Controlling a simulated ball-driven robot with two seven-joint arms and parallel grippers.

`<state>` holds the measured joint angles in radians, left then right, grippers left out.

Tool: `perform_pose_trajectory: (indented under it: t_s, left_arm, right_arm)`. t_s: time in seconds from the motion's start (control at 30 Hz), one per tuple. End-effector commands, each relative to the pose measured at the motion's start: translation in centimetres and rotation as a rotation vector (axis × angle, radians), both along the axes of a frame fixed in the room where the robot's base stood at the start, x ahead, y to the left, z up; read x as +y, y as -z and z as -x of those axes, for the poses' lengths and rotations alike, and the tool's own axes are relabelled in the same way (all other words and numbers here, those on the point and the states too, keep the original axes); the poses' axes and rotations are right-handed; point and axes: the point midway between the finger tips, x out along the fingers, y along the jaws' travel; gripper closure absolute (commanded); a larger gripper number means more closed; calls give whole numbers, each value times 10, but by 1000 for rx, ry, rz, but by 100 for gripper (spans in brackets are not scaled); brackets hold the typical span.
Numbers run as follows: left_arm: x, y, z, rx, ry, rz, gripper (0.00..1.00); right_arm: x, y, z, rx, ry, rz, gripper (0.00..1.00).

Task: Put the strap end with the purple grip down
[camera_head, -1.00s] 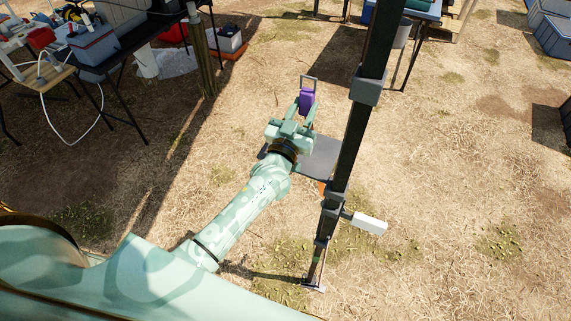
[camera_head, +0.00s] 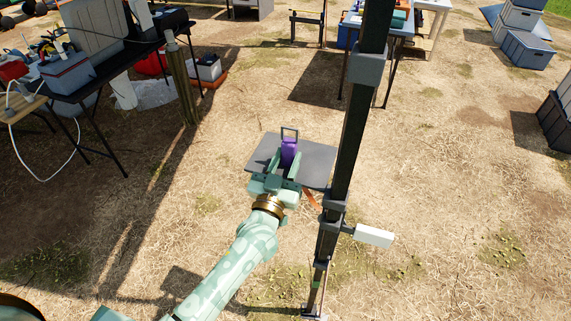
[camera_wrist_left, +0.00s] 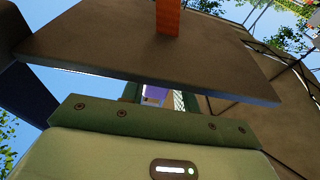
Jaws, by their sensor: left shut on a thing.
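My left gripper (camera_head: 285,165) is shut on the purple grip (camera_head: 289,152), which has a grey rectangular loop standing up from it. In the head view the grip and fingers lie in front of a flat grey board (camera_head: 315,160) beside the dark post. I cannot tell whether the grip touches the board. In the left wrist view the board's brown-looking face (camera_wrist_left: 130,45) spans the top, with an orange strap (camera_wrist_left: 168,15) on it. A bit of purple grip (camera_wrist_left: 153,94) shows between the fingers; the rest is hidden. My right gripper is not in view.
The dark upright post (camera_head: 345,165) stands close right of the board and carries a white box (camera_head: 374,236) on a side bracket. A wooden post (camera_head: 183,85) and a cluttered black table (camera_head: 105,68) stand at the left. Dry ground is open at right.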

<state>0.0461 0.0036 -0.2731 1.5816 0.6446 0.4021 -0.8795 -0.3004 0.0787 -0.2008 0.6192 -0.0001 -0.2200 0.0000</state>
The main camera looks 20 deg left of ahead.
Motion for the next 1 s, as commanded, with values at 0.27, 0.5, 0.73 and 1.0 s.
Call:
perform_pose_trajectory:
  t_s: [0.27, 0.5, 0.73, 1.0]
  left_arm:
    - [0, 3, 0, 2, 1, 0, 64]
    - [0, 2, 0, 1, 0, 0, 48]
    - [0, 1, 8, 3, 1, 0, 48]
    - [2, 17, 68, 5, 1, 0, 48]
  right_arm:
    - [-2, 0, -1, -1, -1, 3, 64]
    - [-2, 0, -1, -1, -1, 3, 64]
    - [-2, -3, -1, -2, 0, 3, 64]
    - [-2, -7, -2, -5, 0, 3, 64]
